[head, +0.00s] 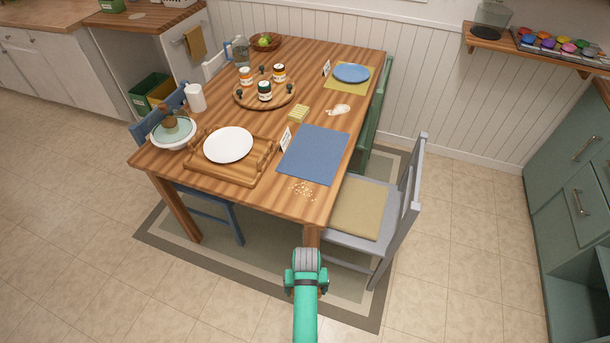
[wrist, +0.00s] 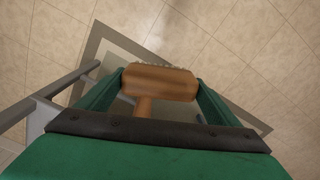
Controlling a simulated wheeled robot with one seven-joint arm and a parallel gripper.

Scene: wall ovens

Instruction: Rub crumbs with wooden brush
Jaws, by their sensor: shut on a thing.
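Pale crumbs (head: 303,189) lie scattered on the near right end of the wooden table (head: 262,193), just in front of the blue placemat. The wooden brush (wrist: 160,82) shows in the wrist view, with a thick rounded body, a short handle and bristles along its far edge. My gripper (wrist: 160,88) is shut on the brush, with a green finger on each side. The brush is over the floor and rug, apart from the crumbs. In the head view my arm stands in front of the table's near edge, and the brush is hidden.
A blue placemat (head: 315,154) with a card lies behind the crumbs. A wooden tray (head: 262,160) with a white plate (head: 228,145) is to their left. A grey chair (head: 405,210) stands at the right side. The floor at the right is clear.

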